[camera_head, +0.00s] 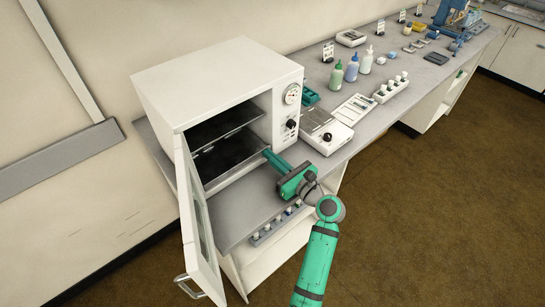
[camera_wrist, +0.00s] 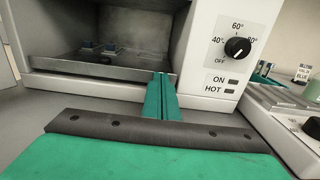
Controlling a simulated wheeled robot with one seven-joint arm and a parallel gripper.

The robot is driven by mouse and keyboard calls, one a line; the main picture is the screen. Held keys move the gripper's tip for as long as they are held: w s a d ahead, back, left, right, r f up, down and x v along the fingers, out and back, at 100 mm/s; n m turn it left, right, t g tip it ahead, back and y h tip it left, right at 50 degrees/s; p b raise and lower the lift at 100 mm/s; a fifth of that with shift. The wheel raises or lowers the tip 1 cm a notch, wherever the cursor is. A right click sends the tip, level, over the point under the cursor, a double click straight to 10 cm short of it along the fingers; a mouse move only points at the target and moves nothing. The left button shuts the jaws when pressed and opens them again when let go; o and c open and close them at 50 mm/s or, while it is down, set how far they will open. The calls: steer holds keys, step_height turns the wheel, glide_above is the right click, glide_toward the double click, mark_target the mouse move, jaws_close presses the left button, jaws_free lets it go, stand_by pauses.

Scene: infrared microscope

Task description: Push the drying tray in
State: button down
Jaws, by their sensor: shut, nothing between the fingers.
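The white drying oven (camera_head: 215,75) stands on the grey bench with its door (camera_head: 197,225) swung wide open to the left. Inside, the dark metal drying tray (camera_head: 228,155) lies low in the chamber, under a second shelf (camera_head: 222,124). In the wrist view, the tray (camera_wrist: 110,64) shows its front edge near the oven opening, with small blue items on it. My green gripper (camera_head: 268,153) is shut and empty. Its fingertips (camera_wrist: 161,76) are at the right part of the tray's front edge; I cannot tell whether they touch it.
The oven's control panel (camera_wrist: 236,50) is just right of my fingers. A row of small vials (camera_head: 278,220) lies on the bench front below my gripper. A white balance-like device (camera_head: 325,131) and several bottles stand to the right.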

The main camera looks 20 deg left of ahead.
steer(key=v, duration=1.4)
steer(key=shift+f, duration=0.1)
